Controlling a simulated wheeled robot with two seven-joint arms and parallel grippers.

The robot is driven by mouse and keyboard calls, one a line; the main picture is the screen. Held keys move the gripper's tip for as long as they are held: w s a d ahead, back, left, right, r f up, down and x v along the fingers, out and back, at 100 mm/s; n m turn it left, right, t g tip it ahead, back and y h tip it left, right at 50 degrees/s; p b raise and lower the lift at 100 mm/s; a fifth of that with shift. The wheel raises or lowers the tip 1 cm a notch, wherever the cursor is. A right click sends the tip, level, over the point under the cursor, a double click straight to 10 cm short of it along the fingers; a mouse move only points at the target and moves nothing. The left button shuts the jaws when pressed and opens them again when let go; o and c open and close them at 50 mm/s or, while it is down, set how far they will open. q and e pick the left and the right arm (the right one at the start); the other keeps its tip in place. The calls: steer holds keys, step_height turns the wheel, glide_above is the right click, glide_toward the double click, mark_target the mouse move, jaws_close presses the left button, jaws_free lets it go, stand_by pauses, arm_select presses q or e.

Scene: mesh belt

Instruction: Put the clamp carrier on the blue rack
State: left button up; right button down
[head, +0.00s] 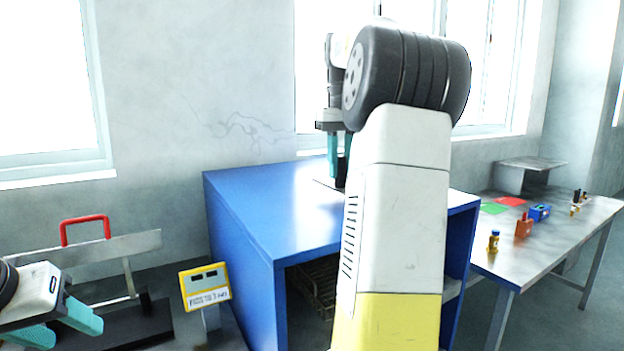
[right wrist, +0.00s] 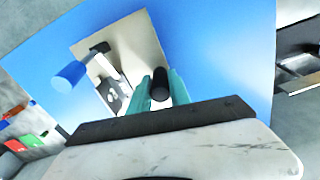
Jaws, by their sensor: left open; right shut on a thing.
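The blue rack (head: 265,205) is a blue cabinet with a flat top and open bays. The clamp carrier (right wrist: 145,45) is a pale plate with a black post (right wrist: 160,84) and a metal clamp (right wrist: 105,65) with a blue handle (right wrist: 69,75). In the right wrist view it is over the blue top (right wrist: 215,60); I cannot tell whether it touches. My right gripper (right wrist: 160,92) is shut on the black post. In the head view my right gripper (head: 338,180) points down over the rack top, and my arm hides most of the carrier. My left gripper (head: 75,328) is open and empty at the lower left.
A metal stand with a red handle (head: 85,220) is at the left. A yellow box with a label (head: 205,286) stands close to the rack's left side. A wire basket (head: 318,285) is inside the rack. A metal table (head: 545,245) with several small coloured items is at the right.

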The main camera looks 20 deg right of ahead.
mark_target(340, 187)
steer(key=shift+f, duration=1.6)
steer(key=c, duration=1.2)
jaws_free()
steer(key=shift+f, duration=0.15)
step_height(340, 187, up, 8)
steer(key=shift+f, duration=0.1)
steer(key=shift+s, duration=0.1)
